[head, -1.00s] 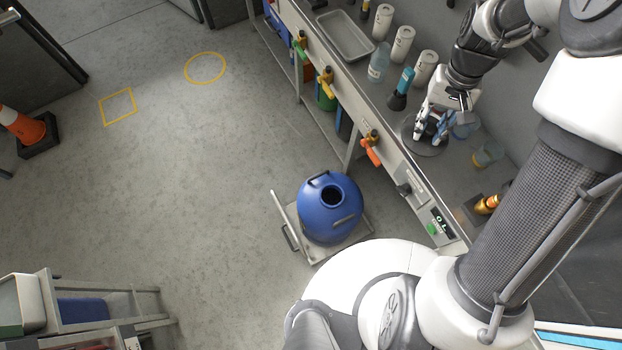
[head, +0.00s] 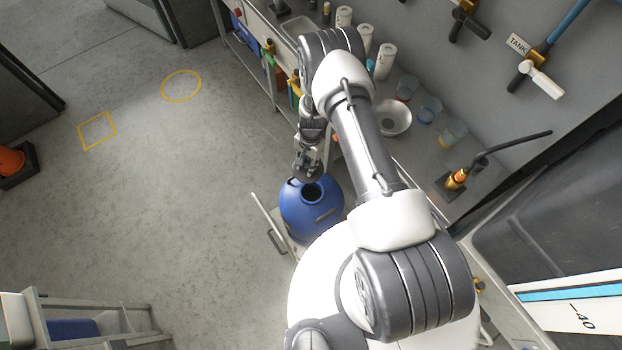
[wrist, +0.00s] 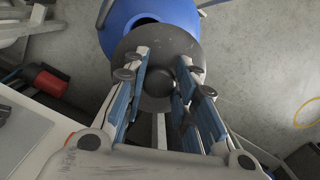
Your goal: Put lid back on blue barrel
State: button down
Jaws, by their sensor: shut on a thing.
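The blue barrel (head: 311,212) stands upright on a low trolley beside the bench, its dark mouth partly uncovered. It also shows at the top of the wrist view (wrist: 190,12). My gripper (head: 309,160) is above the far side of the barrel. In the wrist view my gripper (wrist: 165,80) is shut on the round dark grey lid (wrist: 157,45), with a knob between the blue-padded fingers. The lid (head: 304,174) overlaps part of the mouth in view and looks held above it. Whether it touches the barrel I cannot tell.
The trolley (head: 262,219) has a handle at the left. The bench along the right holds a metal bowl (head: 391,117), several beakers and white bottles (head: 386,62). Open floor (head: 180,200) lies left. A cart (head: 85,315) stands at the lower left.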

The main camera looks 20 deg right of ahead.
aim_at(311, 179)
jog(key=s+f, duration=0.1)
jog(key=f, duration=0.1)
jog(key=s+f+m, duration=0.1)
jog(key=f, duration=0.2)
jog(key=f+m, duration=0.1)
jog(key=f, duration=0.1)
jog(key=shift+s+d+f, duration=0.15)
jog(key=shift+s+d, duration=0.2)
jog(key=shift+s, duration=0.05)
notch_tip(311, 179, down, 6)
jog(key=b, duration=0.5)
jog(key=shift+f, duration=0.2)
jog(key=shift+a+f+b, duration=0.1)
jog(key=shift+f+b, duration=0.1)
jog(key=shift+b, duration=0.8)
dwell(1.6)
dwell(0.3)
jog(key=c, duration=1.2)
grip_release()
jog(key=shift+s, duration=0.1)
jog(key=o, duration=0.5)
jog(key=shift+c, duration=0.2)
